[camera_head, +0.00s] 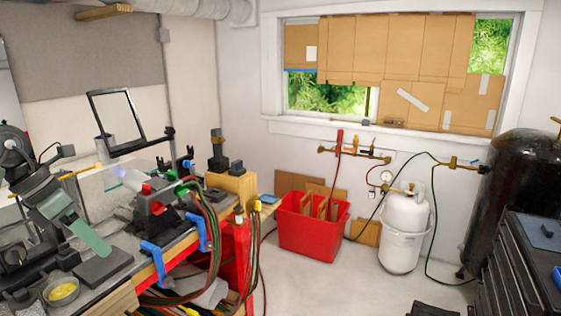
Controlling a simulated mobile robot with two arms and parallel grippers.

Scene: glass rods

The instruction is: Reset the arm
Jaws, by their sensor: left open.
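My left arm comes in from the left edge over the workbench. My left gripper (82,230) is open and points down and to the right, with pale green fingers above the bench top near a dark flat block (103,266). I see nothing held between its fingers. My right arm and gripper are not in view. I cannot make out any glass rods.
The cluttered workbench carries a torch (148,190) with hoses, blue clamps (153,262) and a yellow-filled bowl (61,292). A red bin (312,228), a white gas tank (404,236) and a dark drawer cabinet (517,265) stand beyond. Floor between bench and cabinet is mostly clear.

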